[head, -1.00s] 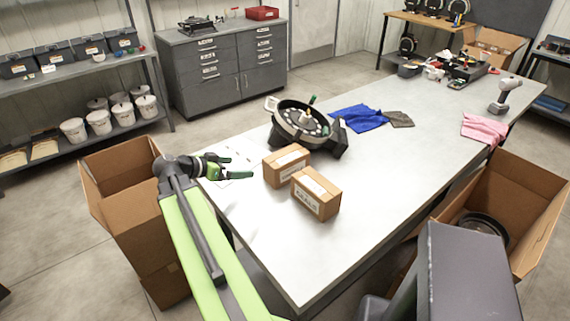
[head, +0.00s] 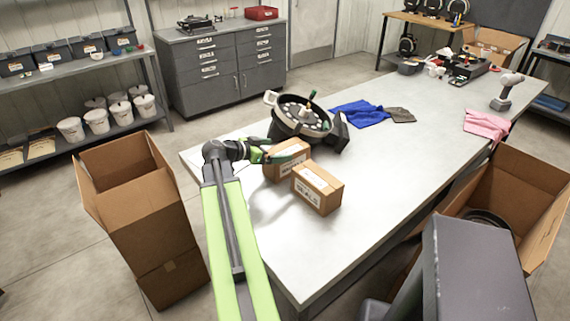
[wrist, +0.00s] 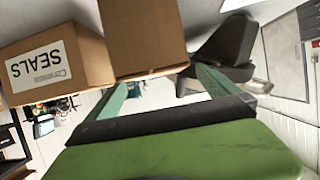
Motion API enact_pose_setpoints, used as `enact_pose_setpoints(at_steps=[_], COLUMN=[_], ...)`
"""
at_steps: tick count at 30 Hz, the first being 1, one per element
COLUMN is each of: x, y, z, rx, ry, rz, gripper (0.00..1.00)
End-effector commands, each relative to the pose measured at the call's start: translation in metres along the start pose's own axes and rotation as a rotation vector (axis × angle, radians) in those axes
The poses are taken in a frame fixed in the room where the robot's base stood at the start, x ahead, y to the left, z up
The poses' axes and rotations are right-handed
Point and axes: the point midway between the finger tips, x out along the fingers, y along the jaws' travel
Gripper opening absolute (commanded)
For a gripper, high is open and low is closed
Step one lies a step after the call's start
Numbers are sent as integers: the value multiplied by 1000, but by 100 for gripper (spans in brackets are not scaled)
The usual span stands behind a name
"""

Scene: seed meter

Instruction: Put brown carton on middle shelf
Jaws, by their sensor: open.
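Two brown cartons stand side by side on the grey table (head: 390,165) in the head view. The back-left carton (head: 283,173) is partly covered by my gripper (head: 279,149); the nearer carton (head: 317,190) has a white label. My gripper is open, its green fingers at the back-left carton's upper part. In the wrist view one carton (wrist: 145,35) lies ahead between the fingers (wrist: 160,80), and a carton labelled SEALS (wrist: 62,60) is at left. Contact cannot be told. The shelf rack at left shows a bin shelf (head: 75,76) above a bucket shelf (head: 55,152).
A round black seed meter (head: 300,118) stands just behind the cartons. A blue cloth (head: 360,114) lies beyond it. Open cardboard boxes stand at left (head: 150,225) and right (head: 535,215) of the table. The table's near part is clear.

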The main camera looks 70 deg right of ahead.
Motion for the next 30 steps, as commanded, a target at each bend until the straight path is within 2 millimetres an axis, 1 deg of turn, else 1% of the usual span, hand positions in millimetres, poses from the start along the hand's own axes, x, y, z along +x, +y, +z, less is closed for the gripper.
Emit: enact_pose_setpoints(at_steps=[2,4,9,12,18,20,30], x=[2,8,38,51,51,51,50], y=[0,0,1,0,1,1,1], z=[0,1,2,1,-1,-1,-1], rx=[0,1,1,0,0,0,-1], ry=[0,0,-1,0,0,0,0], rz=[0,2,3,1,0,0,-1], gripper=[100,100,100,100,100,93,49])
